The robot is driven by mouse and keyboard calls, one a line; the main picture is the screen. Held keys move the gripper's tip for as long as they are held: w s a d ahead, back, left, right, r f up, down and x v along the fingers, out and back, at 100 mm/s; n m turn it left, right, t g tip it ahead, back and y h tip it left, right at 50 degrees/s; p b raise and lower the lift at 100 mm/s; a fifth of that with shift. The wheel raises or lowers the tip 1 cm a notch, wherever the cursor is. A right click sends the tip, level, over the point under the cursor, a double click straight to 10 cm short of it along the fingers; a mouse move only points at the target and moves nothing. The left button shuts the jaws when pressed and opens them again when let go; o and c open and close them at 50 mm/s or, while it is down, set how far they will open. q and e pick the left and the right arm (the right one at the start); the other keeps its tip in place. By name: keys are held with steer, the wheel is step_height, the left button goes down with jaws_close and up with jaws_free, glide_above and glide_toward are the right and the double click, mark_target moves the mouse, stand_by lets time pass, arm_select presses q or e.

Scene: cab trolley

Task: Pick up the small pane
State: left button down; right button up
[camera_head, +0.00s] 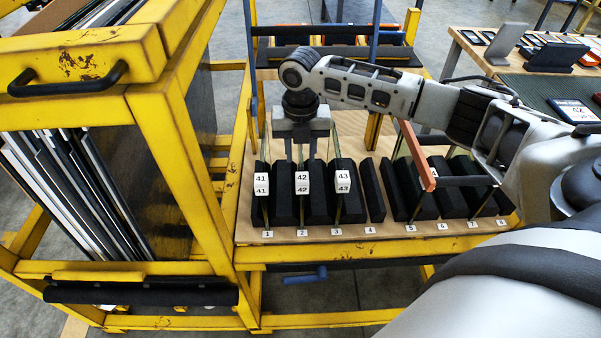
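Thin clear panes stand edge-on in a black slotted rack (375,192) on the trolley. White tags read 41 (261,181), 42 (302,180) and 43 (343,178) above slots 1, 2 and 3. My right gripper (301,153) points down over slot 2, just behind tag 42. Its two fingers look apart, with a gap between them. The pane at tag 42 is mostly hidden by the gripper and tag, and I cannot tell whether the fingers touch it. Which pane is the small one is not clear. My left gripper is not in view.
A yellow frame (185,150) holding several large panels stands close on the left. An orange-edged pane (418,158) and a dark bar (466,181) stand in the rack's right half.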

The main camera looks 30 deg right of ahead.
steer(key=shift+f, duration=0.95)
jaws_close()
steer(key=shift+r, duration=0.1)
